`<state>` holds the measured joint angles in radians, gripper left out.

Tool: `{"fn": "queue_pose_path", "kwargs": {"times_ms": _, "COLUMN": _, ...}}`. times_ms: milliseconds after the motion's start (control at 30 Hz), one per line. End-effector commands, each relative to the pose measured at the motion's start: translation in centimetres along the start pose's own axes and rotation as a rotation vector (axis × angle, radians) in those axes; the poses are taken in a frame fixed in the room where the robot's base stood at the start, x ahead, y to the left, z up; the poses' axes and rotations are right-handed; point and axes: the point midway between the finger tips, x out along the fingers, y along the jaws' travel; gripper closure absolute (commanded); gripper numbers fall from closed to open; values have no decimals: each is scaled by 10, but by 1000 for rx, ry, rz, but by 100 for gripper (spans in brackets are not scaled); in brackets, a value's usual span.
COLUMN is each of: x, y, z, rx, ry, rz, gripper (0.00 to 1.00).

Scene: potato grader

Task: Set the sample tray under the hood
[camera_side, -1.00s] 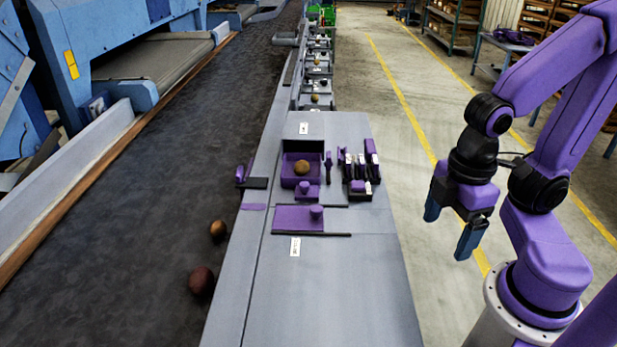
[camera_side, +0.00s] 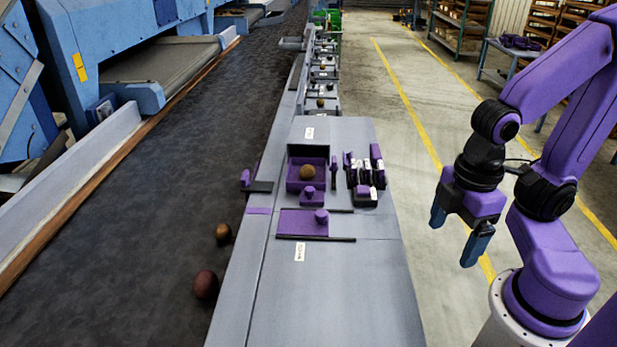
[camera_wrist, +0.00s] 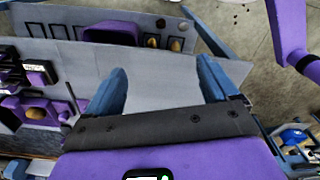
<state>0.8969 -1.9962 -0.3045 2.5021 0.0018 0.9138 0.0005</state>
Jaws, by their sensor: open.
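In the side view, a purple tray (camera_side: 294,184) holding one potato (camera_side: 307,173) sits on the grey bench, in front of a dark upright panel (camera_side: 308,151). In the wrist view the tray (camera_wrist: 14,102) and potato (camera_wrist: 36,110) show at lower left. I cannot tell for certain which part is the hood. A flat purple plate (camera_side: 291,222) with a knob (camera_side: 321,216) lies nearer the camera. My gripper (camera_side: 453,240) is open and empty, pointing down, well right of the bench. In the wrist view, the open jaws (camera_wrist: 160,85) show with nothing between them.
A black rack of small items (camera_side: 366,180) stands right of the tray. Potatoes (camera_side: 206,284) lie on the dark belt (camera_side: 130,260) at left. The bench front (camera_side: 335,295) is clear. The wrist view shows a purple piece (camera_wrist: 112,32) and several potatoes (camera_wrist: 177,44) beyond the jaws.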

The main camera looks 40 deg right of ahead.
Motion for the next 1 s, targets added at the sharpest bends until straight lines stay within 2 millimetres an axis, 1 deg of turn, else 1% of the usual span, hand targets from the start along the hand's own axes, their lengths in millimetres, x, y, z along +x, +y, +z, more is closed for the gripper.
{"fn": "queue_pose_path", "kwargs": {"times_ms": 33, "x": 0, "y": 0, "z": 0, "rx": 0, "ry": 0, "rz": 0, "gripper": 23}}
{"fn": "queue_pose_path", "kwargs": {"times_ms": 67, "x": 0, "y": 0, "z": 0, "rx": 1, "ry": 0, "rz": 0, "gripper": 32}}
{"fn": "queue_pose_path", "kwargs": {"times_ms": 100, "x": -1, "y": 1, "z": -2, "rx": 6, "ry": 0, "rz": 0, "gripper": 45}}
{"fn": "queue_pose_path", "kwargs": {"times_ms": 133, "x": -2, "y": 2, "z": -4, "rx": 13, "ry": 0, "rz": 0, "gripper": 55}}
{"fn": "queue_pose_path", "kwargs": {"times_ms": 167, "x": -3, "y": 4, "z": -7, "rx": 23, "ry": 0, "rz": 1, "gripper": 62}}
{"fn": "queue_pose_path", "kwargs": {"times_ms": 267, "x": -9, "y": 15, "z": -24, "rx": 79, "ry": -1, "rz": 2, "gripper": 62}}
{"fn": "queue_pose_path", "kwargs": {"times_ms": 367, "x": -18, "y": 33, "z": -49, "rx": 167, "ry": -3, "rz": 4, "gripper": 62}}
{"fn": "queue_pose_path", "kwargs": {"times_ms": 467, "x": -28, "y": 57, "z": -74, "rx": 266, "ry": -7, "rz": 6, "gripper": 62}}
{"fn": "queue_pose_path", "kwargs": {"times_ms": 600, "x": -40, "y": 93, "z": -106, "rx": 402, "ry": -10, "rz": 9, "gripper": 62}}
{"fn": "queue_pose_path", "kwargs": {"times_ms": 667, "x": -45, "y": 110, "z": -118, "rx": 461, "ry": -12, "rz": 10, "gripper": 62}}
{"fn": "queue_pose_path", "kwargs": {"times_ms": 700, "x": -48, "y": 122, "z": -126, "rx": 501, "ry": -13, "rz": 10, "gripper": 62}}
{"fn": "queue_pose_path", "kwargs": {"times_ms": 767, "x": -52, "y": 139, "z": -136, "rx": 559, "ry": -15, "rz": 11, "gripper": 62}}
{"fn": "queue_pose_path", "kwargs": {"times_ms": 900, "x": -61, "y": 183, "z": -154, "rx": 696, "ry": -17, "rz": 14, "gripper": 62}}
{"fn": "queue_pose_path", "kwargs": {"times_ms": 967, "x": -64, "y": 202, "z": -160, "rx": 755, "ry": -19, "rz": 14, "gripper": 62}}
{"fn": "queue_pose_path", "kwargs": {"times_ms": 1000, "x": -66, "y": 215, "z": -163, "rx": 795, "ry": -20, "rz": 15, "gripper": 62}}
